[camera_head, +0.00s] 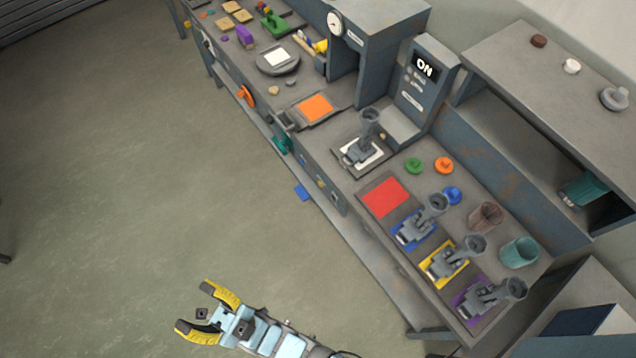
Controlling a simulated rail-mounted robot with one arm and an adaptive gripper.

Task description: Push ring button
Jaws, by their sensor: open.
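My gripper (193,308) is at the bottom of the view, over bare floor. Its two yellow-and-black fingers are spread apart with nothing between them. It is well away from the workbench (345,215), to its left and front. A grey control panel (425,82) with an "ON" display stands at the back of the bench, with small round controls below the display. Small coloured controls (320,182) also sit on the bench's front face. I cannot tell which of these is the ring button; they are too small to make out.
Green (413,166), orange (444,165) and blue (452,196) knobs lie on the bench near a red mat (384,197). Several grey devices stand on coloured mats at the right. The floor (120,180) at left is clear.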

